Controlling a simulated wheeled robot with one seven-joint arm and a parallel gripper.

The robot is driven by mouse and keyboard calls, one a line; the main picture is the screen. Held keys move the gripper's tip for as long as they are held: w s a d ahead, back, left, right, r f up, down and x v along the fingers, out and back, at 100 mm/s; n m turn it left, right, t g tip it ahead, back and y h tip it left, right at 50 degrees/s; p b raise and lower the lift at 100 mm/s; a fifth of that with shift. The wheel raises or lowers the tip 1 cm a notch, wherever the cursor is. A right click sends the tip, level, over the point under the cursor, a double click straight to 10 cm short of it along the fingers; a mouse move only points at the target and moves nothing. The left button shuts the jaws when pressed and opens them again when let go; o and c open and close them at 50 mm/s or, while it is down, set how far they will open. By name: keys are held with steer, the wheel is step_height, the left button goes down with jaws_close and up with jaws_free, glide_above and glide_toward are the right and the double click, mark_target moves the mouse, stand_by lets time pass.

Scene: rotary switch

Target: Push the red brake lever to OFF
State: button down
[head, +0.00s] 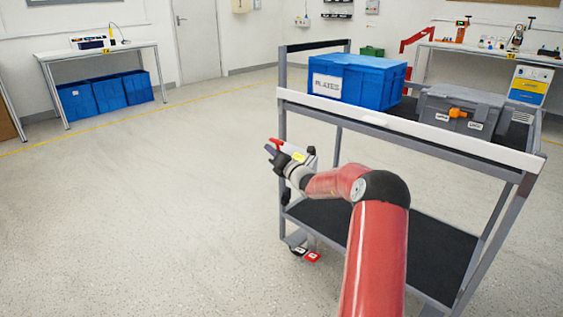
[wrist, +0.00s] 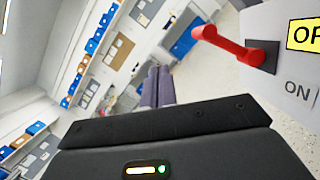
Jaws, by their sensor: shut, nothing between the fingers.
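The red brake lever (head: 277,142) sits on a light plate (head: 308,160) at the left end of the cart. In the wrist view the lever (wrist: 228,46) is at the upper right, on a dark mount, with its handle reaching left. A yellow label reading "OF", cut off by the frame edge (wrist: 305,34), is beside the mount, and "ON" is printed below it. My gripper (head: 268,149) is at the lever, its dark fingers pointing left. In the wrist view my gripper (wrist: 159,76) is shut and empty, left of the lever. Contact cannot be told.
The grey cart (head: 410,127) carries a blue box (head: 358,80) marked PLATES and a grey case (head: 460,112) with an orange latch. A red pedal (head: 312,257) and a black one (head: 298,250) are low at its left end. Open floor lies left.

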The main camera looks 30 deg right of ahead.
steer(key=s, duration=0.7)
steer(key=shift+s+d+r+b, duration=0.15)
steer(key=shift+s+d+b, duration=0.15)
steer(key=shift+b, duration=0.05)
steer(key=s+a+r+n+g+y, duration=0.2)
steer(key=s+a+n+g+y, duration=0.15)
steer(key=a+n, duration=0.5)
steer(key=s+a+r+n+g+y, duration=0.2)
steer(key=s+a+n+g+y, duration=0.3)
steer(key=a, duration=0.7)
steer(key=s+a+f+n+g+h, duration=0.1)
steer(key=s+a+n+g+h, duration=0.35)
steer(key=s+a+n, duration=0.65)
steer(key=s+d+f+n+h, duration=0.1)
steer(key=s+d+n+h, duration=0.3)
steer(key=s+n, duration=0.4)
steer(key=s+d+f+n+g+h, duration=0.1)
steer(key=s+d+n+h, duration=0.2)
steer(key=s+n, duration=0.6)
steer(key=s+d, duration=0.1)
steer(key=s, duration=0.5)
steer(key=shift+s+h, duration=0.2)
steer(key=shift+h, duration=0.2)
